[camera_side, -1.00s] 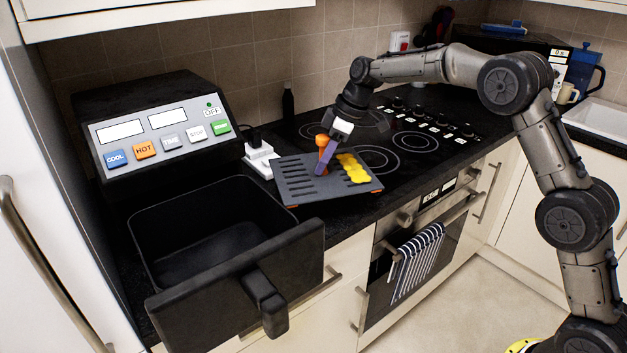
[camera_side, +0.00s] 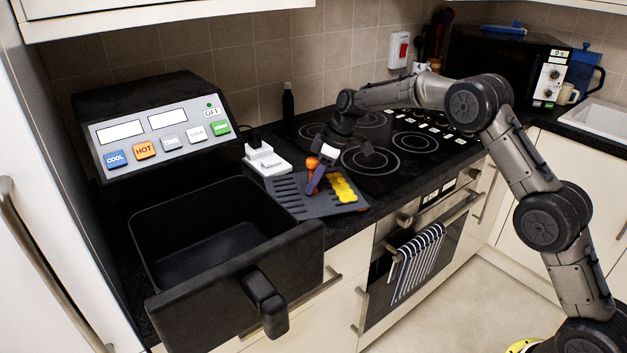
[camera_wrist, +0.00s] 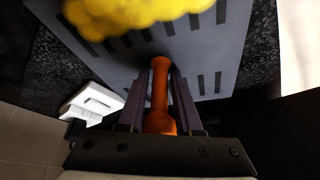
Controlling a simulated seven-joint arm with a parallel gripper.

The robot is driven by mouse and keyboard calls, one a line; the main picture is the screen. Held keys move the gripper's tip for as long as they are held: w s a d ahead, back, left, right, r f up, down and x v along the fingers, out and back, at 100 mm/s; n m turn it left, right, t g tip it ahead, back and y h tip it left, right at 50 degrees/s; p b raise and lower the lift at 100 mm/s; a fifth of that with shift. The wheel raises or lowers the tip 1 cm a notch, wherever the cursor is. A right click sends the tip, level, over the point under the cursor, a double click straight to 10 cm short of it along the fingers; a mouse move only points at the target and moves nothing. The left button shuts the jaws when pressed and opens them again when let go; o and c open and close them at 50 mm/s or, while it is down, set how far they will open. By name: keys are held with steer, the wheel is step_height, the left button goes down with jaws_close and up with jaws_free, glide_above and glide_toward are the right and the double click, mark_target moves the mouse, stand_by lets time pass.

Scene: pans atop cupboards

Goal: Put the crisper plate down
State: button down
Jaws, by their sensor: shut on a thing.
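The crisper plate (camera_side: 289,200) is a dark grey slotted sheet with yellow food (camera_side: 343,188) on its right part. In the side view it lies level at the worktop, between the air fryer drawer and the hob; I cannot tell whether it fully touches the worktop. An orange handle (camera_side: 312,163) stands up from its middle. My gripper (camera_side: 315,180) has purple fingers and is shut on that handle. The wrist view shows the fingers on both sides of the orange handle (camera_wrist: 160,95), with the slotted plate (camera_wrist: 125,62) beyond it.
The air fryer's black drawer (camera_side: 215,240) is pulled out and empty, left of the plate. A white socket block (camera_side: 266,160) sits close behind the plate. The hob (camera_side: 385,155) lies to the right. A striped towel (camera_side: 418,262) hangs on the oven handle.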

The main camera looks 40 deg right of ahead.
steer(key=shift+f, duration=0.2)
steer(key=c, duration=0.6)
jaws_free()
steer(key=shift+f, duration=0.15)
